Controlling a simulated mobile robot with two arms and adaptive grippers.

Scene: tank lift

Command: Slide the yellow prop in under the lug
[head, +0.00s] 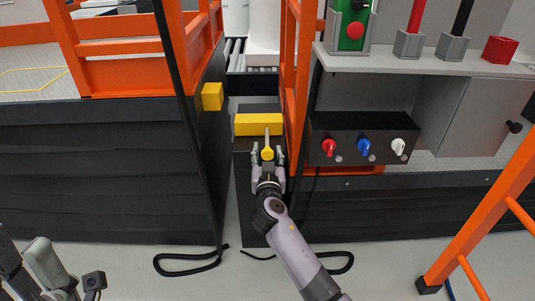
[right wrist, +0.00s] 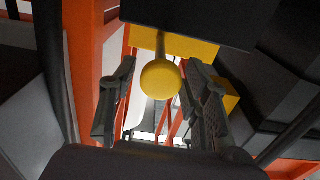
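The yellow prop (head: 258,124) is a block lying across the narrow gap between the dark platforms. A short stem with a round yellow knob (head: 267,153) points from it towards me. My right gripper (head: 267,157) reaches up to the knob with a finger on each side. In the right wrist view the knob (right wrist: 160,79) sits between the spread fingers, with a small gap visible on both sides. A yellow cube (head: 212,96) on the left platform's side may be the lug; I cannot tell. My left gripper (head: 68,270) is partly in view at the lower left; its opening is unclear.
Orange rails (head: 298,85) and a grey bench with a control box of coloured knobs (head: 363,144) stand close on the right. Rollers and a white cylinder (head: 263,30) lie beyond the gap. Black cables (head: 190,268) lie on the floor. An orange ladder-like frame (head: 480,220) stands at right.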

